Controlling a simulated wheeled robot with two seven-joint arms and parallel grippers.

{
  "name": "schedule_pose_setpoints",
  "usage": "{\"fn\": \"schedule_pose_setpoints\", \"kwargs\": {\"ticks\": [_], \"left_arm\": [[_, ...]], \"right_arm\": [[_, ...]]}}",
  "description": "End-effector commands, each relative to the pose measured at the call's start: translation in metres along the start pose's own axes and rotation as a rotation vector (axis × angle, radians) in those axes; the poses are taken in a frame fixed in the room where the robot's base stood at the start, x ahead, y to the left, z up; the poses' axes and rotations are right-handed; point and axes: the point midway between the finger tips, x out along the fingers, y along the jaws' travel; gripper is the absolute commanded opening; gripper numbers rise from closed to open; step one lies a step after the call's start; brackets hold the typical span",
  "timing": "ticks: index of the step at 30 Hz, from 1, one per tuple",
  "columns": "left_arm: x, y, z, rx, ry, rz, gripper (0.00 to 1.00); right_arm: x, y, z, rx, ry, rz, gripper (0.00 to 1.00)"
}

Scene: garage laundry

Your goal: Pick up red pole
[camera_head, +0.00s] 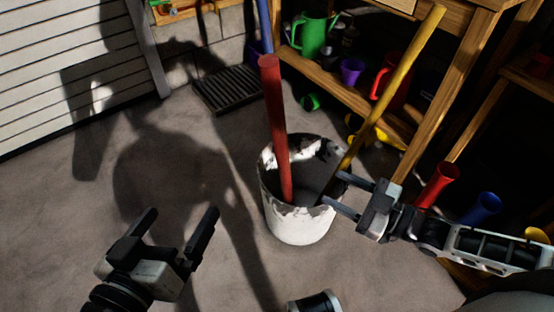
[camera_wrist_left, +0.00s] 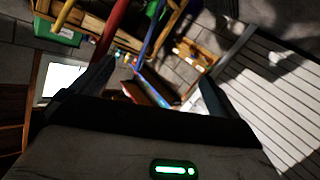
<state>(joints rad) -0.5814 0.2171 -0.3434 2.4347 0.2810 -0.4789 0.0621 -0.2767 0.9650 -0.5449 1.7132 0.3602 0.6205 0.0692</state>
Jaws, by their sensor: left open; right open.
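The red pole (camera_head: 275,120) stands nearly upright in a worn white bucket (camera_head: 300,222), leaning on its rim area with its top above the bucket. A red pole also shows in the left wrist view (camera_wrist_left: 113,28), just beyond the left finger. My left gripper (camera_head: 182,226) is open and empty, left of and nearer than the bucket. My right gripper (camera_head: 348,190) is open at the bucket's right side, close to the rim. A yellow pole (camera_head: 388,97) also stands in the bucket, tilted to the right. The lower ends of the poles are partly hidden inside the bucket.
A wooden shelf (camera_head: 335,85) behind holds a green watering can (camera_head: 313,35), a purple pot (camera_head: 351,70) and a red can. A blue pole (camera_head: 265,25) and a dark grate (camera_head: 233,90) are behind the bucket. Red (camera_head: 437,185) and blue (camera_head: 482,208) tubes stand right. Floor at left is clear.

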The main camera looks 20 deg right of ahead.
Motion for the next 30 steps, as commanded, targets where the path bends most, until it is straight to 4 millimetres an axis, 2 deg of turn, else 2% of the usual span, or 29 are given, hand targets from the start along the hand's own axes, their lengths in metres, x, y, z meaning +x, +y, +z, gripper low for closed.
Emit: {"fn": "schedule_pose_setpoints", "kwargs": {"ticks": [5,12,15,23,26,30], "left_arm": [[0.002,0.001,0.001,-0.028,0.02,0.016,1.0],[0.003,0.006,-0.002,-0.09,0.066,0.057,1.0],[0.003,0.007,-0.004,-0.11,0.08,0.07,1.0],[0.003,0.009,-0.005,-0.138,0.096,0.088,1.0],[0.004,0.009,-0.002,-0.157,0.108,0.102,1.0],[0.008,0.009,-0.032,-0.027,0.249,0.12,1.0]], "right_arm": [[0.023,-0.001,0.002,0.0,0.007,0.0,0.49],[0.076,-0.001,0.002,-0.001,0.007,0.001,0.49],[0.092,-0.001,0.002,0.0,0.005,0.001,0.49],[0.112,-0.002,0.002,0.001,0.003,0.0,0.49],[0.125,-0.006,0.005,0.001,0.006,0.0,0.49],[0.145,-0.008,0.005,0.0,0.005,0.001,0.49]]}}
